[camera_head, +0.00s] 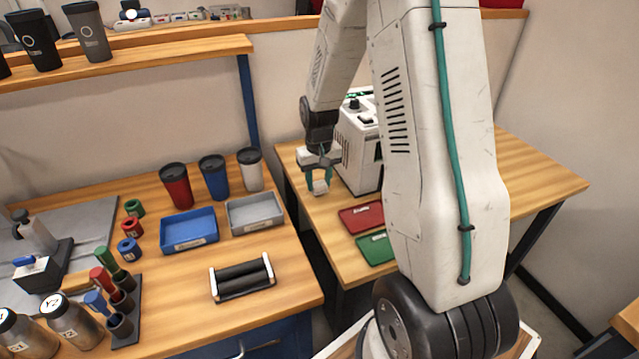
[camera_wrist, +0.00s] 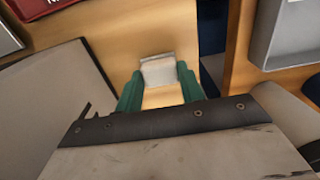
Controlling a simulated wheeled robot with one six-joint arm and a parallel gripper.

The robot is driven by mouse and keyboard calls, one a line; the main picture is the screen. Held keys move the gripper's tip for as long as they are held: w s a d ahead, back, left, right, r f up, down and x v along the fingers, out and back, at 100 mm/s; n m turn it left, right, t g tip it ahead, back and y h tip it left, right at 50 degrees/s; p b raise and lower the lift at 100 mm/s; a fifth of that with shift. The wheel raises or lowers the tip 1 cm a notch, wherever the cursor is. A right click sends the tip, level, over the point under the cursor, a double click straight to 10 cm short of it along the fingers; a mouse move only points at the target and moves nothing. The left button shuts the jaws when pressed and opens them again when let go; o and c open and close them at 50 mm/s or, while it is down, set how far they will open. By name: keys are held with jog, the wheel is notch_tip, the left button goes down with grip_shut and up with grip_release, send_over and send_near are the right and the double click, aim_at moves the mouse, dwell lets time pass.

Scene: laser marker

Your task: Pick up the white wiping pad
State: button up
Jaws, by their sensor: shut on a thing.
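The white wiping pad (camera_head: 321,187) is a small pale block at the tips of my gripper (camera_head: 318,181), over the right-hand wooden table. In the wrist view the pad (camera_wrist: 158,71) sits between the ends of the two green fingers (camera_wrist: 159,88). My gripper is shut on it. The pad is close to the tabletop, and I cannot tell whether it touches the wood. The finger ends partly hide its sides.
A white machine (camera_head: 358,150) stands right beside my gripper. A red tray (camera_head: 362,218) and a green tray (camera_head: 376,248) lie in front. On the left table are a grey tray (camera_head: 256,226), a blue tray (camera_head: 189,241), cups and a black roller stand (camera_head: 242,289).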

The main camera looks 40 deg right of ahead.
notch_tip(320, 180, up, 2)
jog(key=shift+r, duration=0.25)
jog(key=s+a, duration=0.2)
jog(key=s, duration=0.2)
jog(key=s+a+r, duration=0.1)
jog(key=s+a, duration=0.2)
jog(key=s, duration=0.2)
jog(key=s+a, duration=0.3)
jog(key=s, duration=0.1)
jog(key=shift+s+a+r, duration=0.15)
jog(key=shift+s+r, duration=0.1)
jog(key=shift+s, duration=0.1)
